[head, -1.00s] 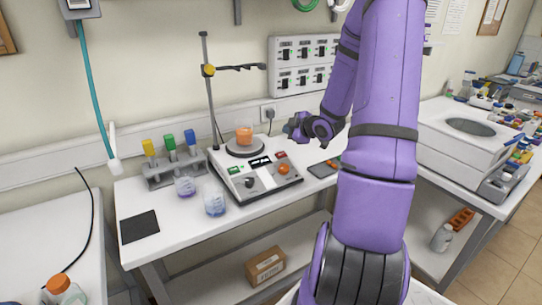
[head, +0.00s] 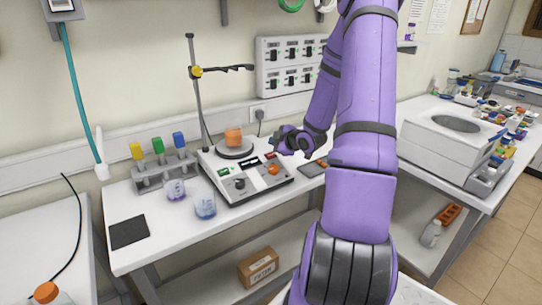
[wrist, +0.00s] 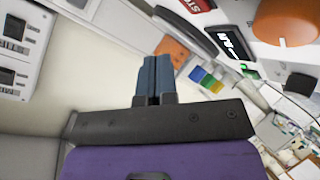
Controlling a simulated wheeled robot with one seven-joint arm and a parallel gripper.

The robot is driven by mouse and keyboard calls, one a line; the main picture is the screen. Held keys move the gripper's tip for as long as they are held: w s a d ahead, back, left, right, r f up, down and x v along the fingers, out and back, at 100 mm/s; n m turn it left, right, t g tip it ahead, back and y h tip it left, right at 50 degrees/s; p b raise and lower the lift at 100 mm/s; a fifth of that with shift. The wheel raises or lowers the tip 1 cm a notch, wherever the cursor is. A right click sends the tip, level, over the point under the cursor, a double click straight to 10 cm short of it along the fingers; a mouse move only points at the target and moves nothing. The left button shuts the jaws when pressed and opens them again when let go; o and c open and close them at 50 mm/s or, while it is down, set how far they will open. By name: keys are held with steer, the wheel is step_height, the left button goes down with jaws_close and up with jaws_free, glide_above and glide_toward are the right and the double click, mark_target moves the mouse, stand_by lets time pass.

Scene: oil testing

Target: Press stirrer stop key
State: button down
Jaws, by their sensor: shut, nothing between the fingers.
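The stirrer (head: 246,188) is a white box on the table with a small display, a black knob and an orange knob (head: 274,170). Its red stop key (head: 270,156) is at the back right of the panel; part of a red key lettered "STO" (wrist: 207,4) shows at the top edge of the wrist view. A green key (head: 223,172) is on the left side of the panel. My gripper (head: 276,141) is just above and behind the red key, apart from it as far as I can tell. Its blue fingers (wrist: 153,72) are closed together and empty.
Two beakers and a rack (head: 165,172) with coloured blocks are at left. A dark flat device (head: 312,169) lies right of the stirrer.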

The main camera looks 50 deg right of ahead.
mark_target(272, 159)
steer(key=shift+w+d+f, duration=0.1)
steer(key=shift+w+f, duration=0.2)
steer(key=shift+f, duration=0.55)
steer(key=shift+w+d+f, duration=0.1)
steer(key=shift+w+f, duration=0.15)
steer(key=shift+f, duration=0.55)
steer(key=shift+w+f, duration=0.1)
steer(key=shift+f, duration=0.05)
stand_by(0.8)
steer(key=shift+f, duration=0.2)
steer(key=shift+w+f, duration=0.2)
steer(key=shift+f, duration=0.2)
stand_by(0.7)
steer(key=shift+r, duration=0.15)
steer(key=shift+s+r, duration=0.3)
steer(key=shift+r, duration=0.35)
steer(key=shift+r, duration=0.1)
steer(key=shift+s+a+r, duration=0.1)
steer(key=shift+s+r, duration=0.15)
steer(key=shift+r, duration=0.5)
steer(key=shift+s+a+r, duration=0.1)
steer(key=shift+s+r, duration=0.2)
steer(key=shift+r, duration=0.5)
steer(key=shift+s+a+r, duration=0.1)
steer(key=shift+s+r, duration=0.15)
steer(key=shift+r, duration=0.5)
